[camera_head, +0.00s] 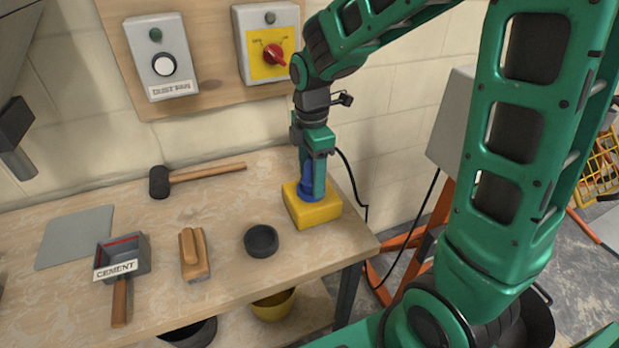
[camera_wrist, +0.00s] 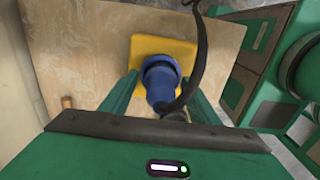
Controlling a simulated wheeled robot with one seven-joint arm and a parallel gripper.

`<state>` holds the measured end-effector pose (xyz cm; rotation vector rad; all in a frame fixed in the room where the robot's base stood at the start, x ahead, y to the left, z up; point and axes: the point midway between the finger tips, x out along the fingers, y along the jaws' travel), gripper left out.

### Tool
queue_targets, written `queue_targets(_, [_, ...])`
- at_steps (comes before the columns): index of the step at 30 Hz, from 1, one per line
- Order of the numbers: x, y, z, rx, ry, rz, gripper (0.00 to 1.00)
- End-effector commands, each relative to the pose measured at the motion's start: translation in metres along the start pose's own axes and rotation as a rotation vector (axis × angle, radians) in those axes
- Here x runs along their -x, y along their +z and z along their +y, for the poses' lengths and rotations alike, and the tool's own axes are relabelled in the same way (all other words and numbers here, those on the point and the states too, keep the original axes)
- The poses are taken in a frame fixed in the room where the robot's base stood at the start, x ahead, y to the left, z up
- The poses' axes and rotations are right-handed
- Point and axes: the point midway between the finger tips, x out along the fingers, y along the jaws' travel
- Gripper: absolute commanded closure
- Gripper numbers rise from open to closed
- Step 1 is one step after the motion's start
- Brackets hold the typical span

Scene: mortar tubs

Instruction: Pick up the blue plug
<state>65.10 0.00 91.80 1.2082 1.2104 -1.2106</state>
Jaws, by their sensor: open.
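The blue plug (camera_head: 309,188) stands on a yellow block (camera_head: 319,213) at the right end of the workbench. In the wrist view the blue plug (camera_wrist: 160,79) lies between the two green fingers, with the yellow block (camera_wrist: 183,50) beneath and behind it. A dark cable runs from the plug. My gripper (camera_head: 314,192) points down over the block with its fingers on either side of the plug. My gripper also shows in the wrist view (camera_wrist: 160,95), open. Whether either finger touches the plug cannot be told.
A black round dish (camera_head: 261,241), a wooden float (camera_head: 194,254), a scoop marked CEMENT (camera_head: 124,260) and a mallet (camera_head: 205,175) lie on the workbench (camera_head: 228,208) to the left. Two switch boxes hang on the wall behind. The cable (camera_head: 352,183) hangs beside the bench's right edge.

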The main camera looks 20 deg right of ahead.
Motion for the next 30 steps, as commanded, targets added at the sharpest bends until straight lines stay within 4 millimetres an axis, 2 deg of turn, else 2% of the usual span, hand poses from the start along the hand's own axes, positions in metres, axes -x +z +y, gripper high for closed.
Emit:
queue_targets(7, [-0.002,0.000,0.000,-0.001,0.001,0.000,0.45])
queue_targets(8, [-0.002,0.000,0.000,-0.001,0.001,0.000,0.47])
queue_targets(12, [-0.002,0.000,0.000,-0.001,0.001,0.000,0.80])
queue_targets(13, [-0.002,0.000,0.000,-0.001,0.001,0.000,0.85])
queue_targets(23, [0.000,0.000,0.001,-0.001,0.002,0.000,0.85])
queue_targets(30, [0.021,0.000,0.001,-0.001,0.005,0.001,0.85])
